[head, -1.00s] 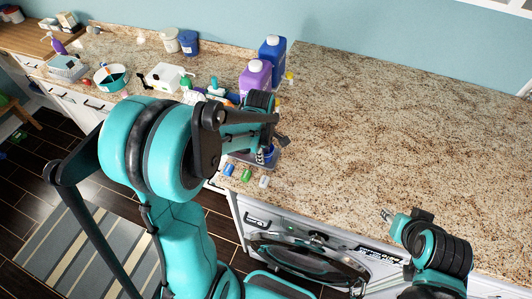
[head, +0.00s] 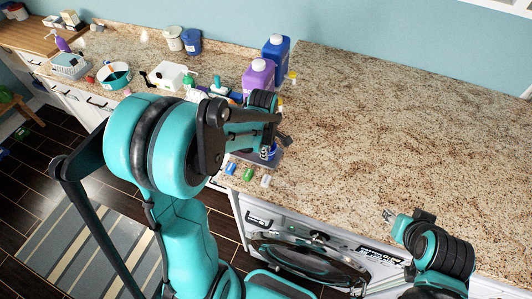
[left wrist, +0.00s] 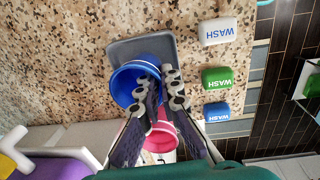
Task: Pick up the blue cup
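The blue cup (left wrist: 124,84) stands at the edge of a grey tray (left wrist: 140,47) in the left wrist view. In the head view the blue cup (head: 272,153) is partly hidden behind my left arm. My left gripper (left wrist: 158,76) is over the cup's right side, fingers a little apart. One finger overlaps the cup's mouth and the other is just to the right of its rim. I see no clear grip on it. My right gripper (head: 388,215) is far from the cup, over the counter's front edge; its finger gap is too small to judge.
A pink cup (left wrist: 159,139) is close beside the blue cup. Several WASH blocks, including a green one (left wrist: 217,79), lie near the tray. A purple bottle (head: 258,76) and a blue bottle (head: 276,52) stand behind. The counter (head: 400,120) to the right is clear.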

